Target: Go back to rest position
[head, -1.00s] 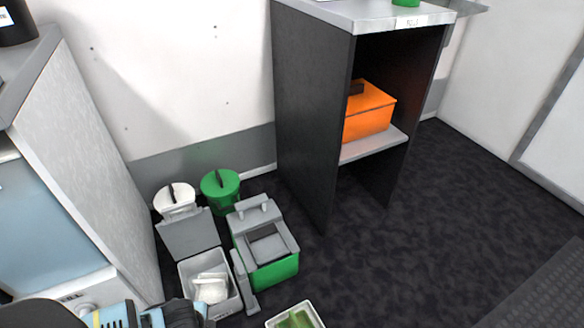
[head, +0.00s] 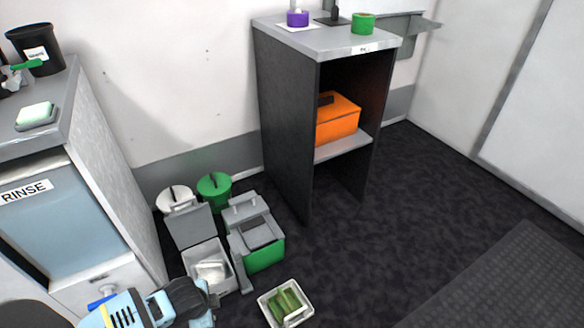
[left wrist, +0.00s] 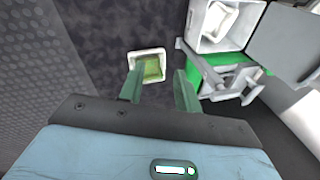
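My left arm, light blue with black and yellow marks, comes in at the lower left of the head view. Its fingers cannot be made out there. In the left wrist view, my left gripper (left wrist: 159,82) shows two green fingers standing apart with nothing held between them. It hangs above the dark floor, and a small white tray with green contents (left wrist: 148,66) shows beyond the fingers. My right gripper is in neither view.
The white tray (head: 262,302) lies on the floor near a green-and-grey bin (head: 265,256) and an open grey bin (head: 221,283). A dark shelf unit (head: 287,130) holds an orange box (head: 338,118). A RINSE cabinet (head: 60,215) stands left.

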